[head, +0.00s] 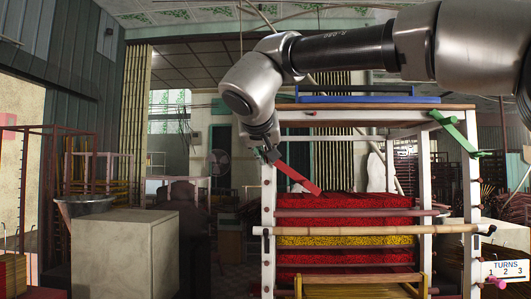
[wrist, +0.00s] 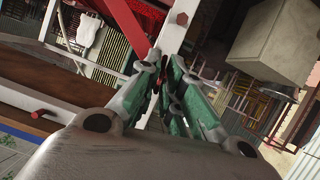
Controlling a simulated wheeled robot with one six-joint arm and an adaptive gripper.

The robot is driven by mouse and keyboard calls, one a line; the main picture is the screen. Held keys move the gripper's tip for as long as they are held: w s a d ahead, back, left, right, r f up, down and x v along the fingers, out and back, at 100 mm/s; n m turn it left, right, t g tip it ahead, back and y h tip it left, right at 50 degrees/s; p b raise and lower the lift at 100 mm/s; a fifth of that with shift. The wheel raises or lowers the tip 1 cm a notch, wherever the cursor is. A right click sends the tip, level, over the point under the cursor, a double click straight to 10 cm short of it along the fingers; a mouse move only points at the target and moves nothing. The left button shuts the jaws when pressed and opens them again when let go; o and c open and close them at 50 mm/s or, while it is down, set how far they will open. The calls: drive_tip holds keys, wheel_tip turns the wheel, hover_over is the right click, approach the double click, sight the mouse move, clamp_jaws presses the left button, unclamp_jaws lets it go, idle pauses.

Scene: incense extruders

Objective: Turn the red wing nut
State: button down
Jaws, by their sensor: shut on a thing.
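The red wing nut (head: 298,177) is a long flat red bar at the upper left post of the white rack. It slants down to the right from my gripper (head: 268,152). In the wrist view the red wing nut (wrist: 127,32) runs from the top edge down to the fingertips, beside the white post. My gripper (wrist: 165,68), with green-grey fingers, is shut on the near end of the bar. The fingers hide the gripped part and the joint behind it.
The white rack post (head: 268,215) stands just below my gripper. A green wing nut (head: 455,132) is on the right post, and a "TURNS 1 2 3" sign (head: 504,271) is at lower right. A blue tray (head: 368,99) lies on top. A pale cabinet (head: 125,250) stands to the left.

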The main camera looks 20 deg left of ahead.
drive_tip(key=c, duration=1.6)
unclamp_jaws()
drive_tip(key=shift+o, duration=0.2)
drive_tip(key=v, duration=1.2)
